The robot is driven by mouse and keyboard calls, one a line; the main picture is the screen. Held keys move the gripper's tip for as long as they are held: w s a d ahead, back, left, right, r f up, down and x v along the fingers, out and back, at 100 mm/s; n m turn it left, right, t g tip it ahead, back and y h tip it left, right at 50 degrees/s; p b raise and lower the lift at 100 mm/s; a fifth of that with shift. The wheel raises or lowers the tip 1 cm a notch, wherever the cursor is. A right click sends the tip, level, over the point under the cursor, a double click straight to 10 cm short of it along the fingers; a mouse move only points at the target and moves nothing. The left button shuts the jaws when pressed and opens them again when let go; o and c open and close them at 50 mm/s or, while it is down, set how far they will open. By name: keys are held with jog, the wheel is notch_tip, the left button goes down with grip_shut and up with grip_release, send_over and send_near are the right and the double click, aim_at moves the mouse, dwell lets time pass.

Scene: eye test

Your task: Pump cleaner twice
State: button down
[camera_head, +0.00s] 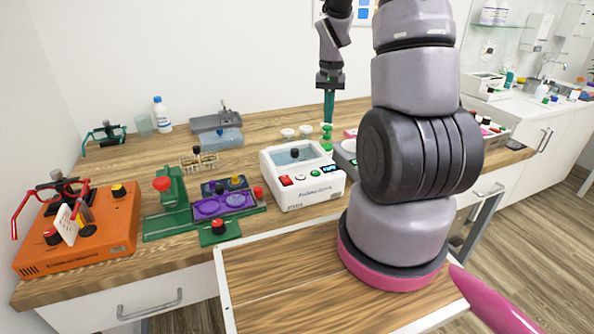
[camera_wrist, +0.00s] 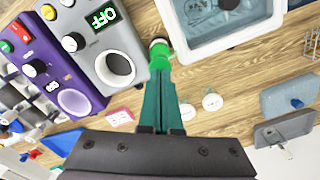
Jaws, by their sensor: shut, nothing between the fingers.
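A small green pump-like object (camera_head: 327,133) stands on the bench behind the white box, and I take it as the cleaner, though no label is legible. My gripper (camera_head: 328,120) points down with its teal fingers shut and empty, directly over this object. In the wrist view the closed fingers (camera_wrist: 161,85) end at the green object (camera_wrist: 159,54), whose lower part is partly hidden by them. I cannot tell whether the fingertips touch its top or hover just above it.
The white box with a blue basin (camera_head: 302,183) stands close in front; its basin rim also shows in the wrist view (camera_wrist: 228,48). A grey device with a display (camera_wrist: 110,50) is close on the other side. An orange device (camera_head: 92,240) is far left.

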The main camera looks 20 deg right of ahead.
jog(key=shift+f, duration=1.15)
jog(key=shift+r, duration=1.4)
jog(key=shift+f, duration=0.2)
